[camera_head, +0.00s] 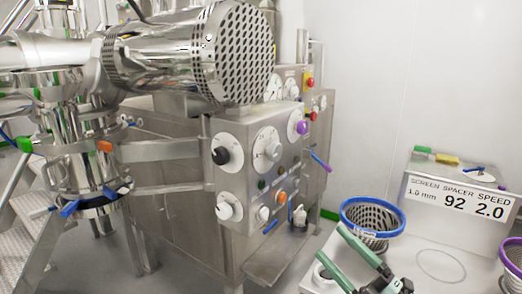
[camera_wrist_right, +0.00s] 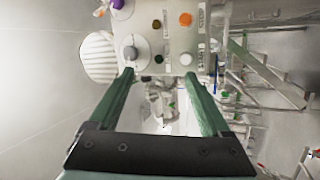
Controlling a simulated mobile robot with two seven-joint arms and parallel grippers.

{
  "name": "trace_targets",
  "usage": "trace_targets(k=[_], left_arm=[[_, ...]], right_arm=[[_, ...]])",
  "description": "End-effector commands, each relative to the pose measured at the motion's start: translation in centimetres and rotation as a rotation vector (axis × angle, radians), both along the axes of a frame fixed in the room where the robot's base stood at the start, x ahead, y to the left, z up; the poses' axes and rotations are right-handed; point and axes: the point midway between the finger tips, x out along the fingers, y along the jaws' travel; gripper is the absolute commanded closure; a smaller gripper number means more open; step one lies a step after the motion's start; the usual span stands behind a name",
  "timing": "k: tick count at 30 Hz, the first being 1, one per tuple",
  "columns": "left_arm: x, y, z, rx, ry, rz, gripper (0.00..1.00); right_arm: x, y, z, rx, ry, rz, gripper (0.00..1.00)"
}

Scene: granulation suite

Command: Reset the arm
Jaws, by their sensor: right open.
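My right gripper (camera_head: 330,242) comes in from the bottom edge of the head view, right of centre. Its two green fingers are spread apart and point up and left toward the steel machine's control panel (camera_head: 240,150). In the right wrist view the same gripper (camera_wrist_right: 158,75) shows its two green fingers wide apart with nothing held between them. The panel (camera_wrist_right: 175,18), with knobs and buttons, shows beyond the fingertips. My left gripper is in neither view.
A blue-rimmed perforated basket (camera_head: 373,206) stands on the bench beside my right gripper. A purple-rimmed basket (camera_head: 513,262) is at the right edge. A box with a sign (camera_head: 459,204) reading "92" and "2.0" stands behind. A steel tray (camera_head: 283,262) sits below the panel.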

Motion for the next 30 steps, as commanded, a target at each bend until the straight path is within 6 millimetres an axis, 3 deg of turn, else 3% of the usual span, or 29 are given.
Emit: trace_targets(k=[1, 4, 7, 12, 15, 18, 21, 30], left_arm=[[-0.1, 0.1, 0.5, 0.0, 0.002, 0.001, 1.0], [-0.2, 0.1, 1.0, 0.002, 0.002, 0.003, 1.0], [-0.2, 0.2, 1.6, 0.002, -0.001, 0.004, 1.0], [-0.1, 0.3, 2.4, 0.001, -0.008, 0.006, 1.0], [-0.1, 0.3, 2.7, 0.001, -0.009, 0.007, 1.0], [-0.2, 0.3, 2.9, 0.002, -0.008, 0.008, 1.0], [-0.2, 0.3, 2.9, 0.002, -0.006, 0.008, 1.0], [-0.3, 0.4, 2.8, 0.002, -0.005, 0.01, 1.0]], right_arm=[[-0.4, -0.5, -3.1, 0.094, 0.139, -0.039, 0.18], [-1.7, -1.5, -9.4, 0.263, 0.4, -0.127, 0.18], [-4.6, -2.4, -16.2, 0.42, 0.668, -0.225, 0.18], [-12.2, -2.8, -26.3, 0.641, 1.085, -0.394, 0.18], [-16.9, -2.6, -30.2, 0.732, 1.27, -0.477, 0.18], [-20.5, -2.2, -32.7, 0.796, 1.402, -0.538, 0.18], [-22.7, -1.9, -33.9, 0.83, 1.477, -0.572, 0.18], [-23.6, -1.8, -34.5, 0.843, 1.507, -0.586, 0.18]])
